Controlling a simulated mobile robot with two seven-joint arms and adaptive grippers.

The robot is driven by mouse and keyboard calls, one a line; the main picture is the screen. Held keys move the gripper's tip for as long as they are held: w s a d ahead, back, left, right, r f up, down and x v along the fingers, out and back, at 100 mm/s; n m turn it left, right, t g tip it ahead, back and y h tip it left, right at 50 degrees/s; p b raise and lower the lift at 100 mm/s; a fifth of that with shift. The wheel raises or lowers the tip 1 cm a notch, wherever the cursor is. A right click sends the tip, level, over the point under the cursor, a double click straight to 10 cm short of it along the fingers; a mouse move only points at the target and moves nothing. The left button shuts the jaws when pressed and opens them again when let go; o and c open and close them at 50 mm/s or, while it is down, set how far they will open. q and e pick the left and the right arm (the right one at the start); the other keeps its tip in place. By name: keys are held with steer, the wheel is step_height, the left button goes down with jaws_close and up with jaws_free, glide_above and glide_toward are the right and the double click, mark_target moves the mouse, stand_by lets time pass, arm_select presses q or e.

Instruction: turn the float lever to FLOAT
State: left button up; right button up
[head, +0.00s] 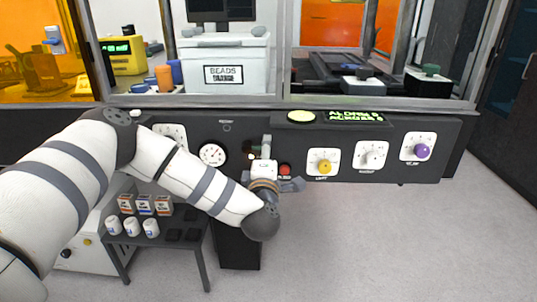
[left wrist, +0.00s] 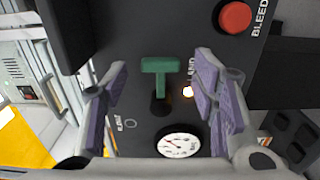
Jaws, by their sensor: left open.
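The float lever (left wrist: 158,80) is a green T-shaped handle on the dark front panel (left wrist: 130,50). In the left wrist view its stem rises from a black round base. A lit lamp (left wrist: 188,91) beside it sits by a label that seems to read LAND. An unlit lamp (left wrist: 130,123) sits by a label that seems to read FLOAT. My left gripper (left wrist: 160,95) is open, with one finger on each side of the lever and visible gaps to both.
A red BLEED button (left wrist: 235,17) and a round gauge (left wrist: 180,143) are close to the lever. Yellow (head: 323,166) and purple (head: 422,151) knobs are farther right on the panel. A small table (head: 190,250) with bottles and boxes stands below my left arm. The floor at right is clear.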

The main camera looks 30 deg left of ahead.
arm_select(q)
steer(key=shift+w+a, duration=0.3)
steer(key=shift+w, duration=0.25)
steer(key=c, duration=1.2)
steer(key=shift+o, duration=0.2)
